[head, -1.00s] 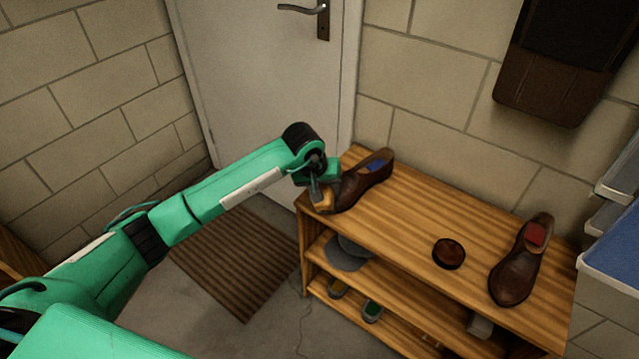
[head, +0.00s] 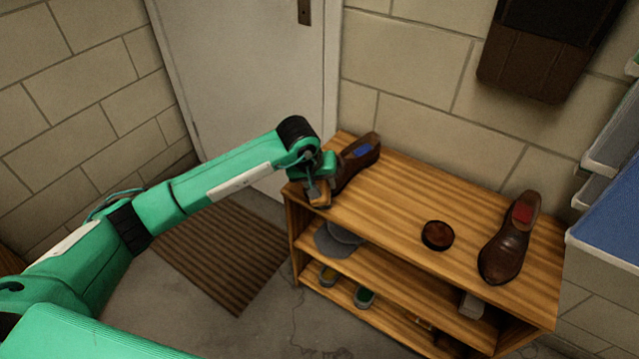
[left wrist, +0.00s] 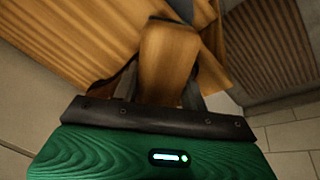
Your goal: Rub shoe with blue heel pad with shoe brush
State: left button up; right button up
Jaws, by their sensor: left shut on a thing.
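The brown shoe with a blue heel pad (head: 364,152) stands at the far left end of the wooden bench top, partly hidden by my left gripper. My left gripper (head: 317,190) is at the bench's left edge beside the shoe's toe. It is shut on the wooden shoe brush (left wrist: 168,60), which shows between the fingers in the left wrist view. Whether the brush touches the shoe cannot be told. A second brown shoe with a red heel pad (head: 508,242) stands at the right end. My right gripper is not in view.
A round dark brown tin (head: 437,235) sits on the bench top (head: 400,205) left of the red-pad shoe. Lower shelves hold a grey cap (head: 337,240) and other footwear. Blue-and-white bins (head: 608,215) stand at the right. A ribbed mat (head: 215,255) lies on the floor.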

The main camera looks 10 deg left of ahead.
pick_arm(q)
jog(key=shift+w+a+f+b, duration=0.25)
jog(key=shift+w+a+b, duration=0.25)
jog(key=shift+a, duration=0.2)
jog(key=shift+w+a, duration=0.35)
jog(key=shift+a, duration=0.2)
jog(key=shift+w+a+f+b, duration=0.1)
jog(key=shift+w+a+b, duration=0.1)
jog(key=shift+a+b, duration=0.3)
jog(key=shift+c, duration=0.5)
jog(key=shift+w+a+b, duration=0.5)
jog(key=shift+w+a, duration=0.15)
jog(key=shift+a, duration=0.25)
jog(key=shift+r, duration=0.2)
jog(key=shift+r+p, duration=0.35)
jog(key=shift+r, duration=0.05)
jog(key=shift+p+v, duration=1.25)
jog(key=shift+v, duration=1.35)
jog(key=shift+w+d, duration=0.1)
jog(key=shift+d, duration=0.05)
